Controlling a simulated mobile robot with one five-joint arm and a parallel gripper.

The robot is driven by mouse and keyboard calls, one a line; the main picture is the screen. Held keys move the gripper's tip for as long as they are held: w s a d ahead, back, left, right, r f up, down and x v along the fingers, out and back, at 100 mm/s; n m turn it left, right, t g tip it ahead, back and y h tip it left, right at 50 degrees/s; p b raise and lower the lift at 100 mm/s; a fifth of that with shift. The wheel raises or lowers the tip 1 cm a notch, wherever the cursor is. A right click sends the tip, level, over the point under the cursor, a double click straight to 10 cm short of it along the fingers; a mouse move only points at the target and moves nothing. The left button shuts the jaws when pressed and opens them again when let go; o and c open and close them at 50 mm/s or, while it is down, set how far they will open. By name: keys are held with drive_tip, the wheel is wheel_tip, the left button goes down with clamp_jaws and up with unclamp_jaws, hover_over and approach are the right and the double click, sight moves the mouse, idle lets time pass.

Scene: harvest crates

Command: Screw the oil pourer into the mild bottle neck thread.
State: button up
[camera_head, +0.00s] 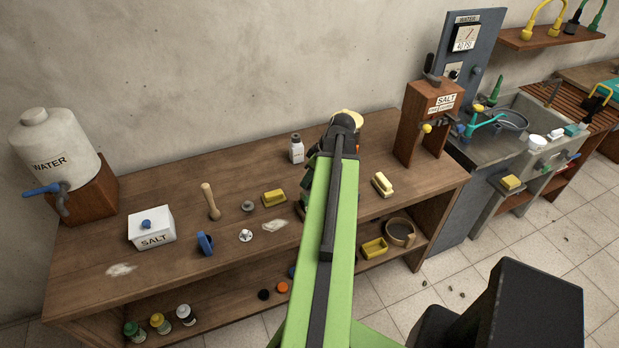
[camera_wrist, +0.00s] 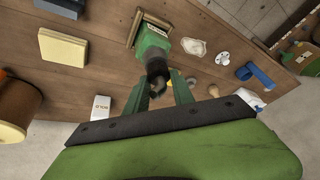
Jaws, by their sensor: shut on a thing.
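My gripper (camera_wrist: 160,91) is in the wrist view, its two green fingers shut on a small dark piece (camera_wrist: 157,82) that looks like the oil pourer. Much of this piece is hidden between the fingers. Just beyond it, a green bottle (camera_wrist: 153,40) with a dark neck stands in a brown frame on the bench. The dark piece lines up with the neck in this view; I cannot tell whether they touch or are threaded. No mild label is readable. In the head view my arm hides most of this area.
A white bottle labelled BOLD (camera_wrist: 101,107) stands nearby, beside a brown cylinder (camera_wrist: 14,102). A yellow block (camera_wrist: 62,47), a blue item (camera_wrist: 254,75) and a white salt box (camera_head: 152,227) are on the bench. A wooden salt dispenser (camera_head: 426,120) stands at the right end.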

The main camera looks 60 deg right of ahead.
drive_tip(key=shift+m+h, duration=1)
drive_tip(key=shift+m, duration=1.5)
drive_tip(key=o, duration=0.7)
drive_tip(key=shift+d+n, duration=0.15)
drive_tip(key=shift+n, duration=0.35)
drive_tip(key=shift+n+y, duration=0.7)
drive_tip(key=shift+n, duration=0.5)
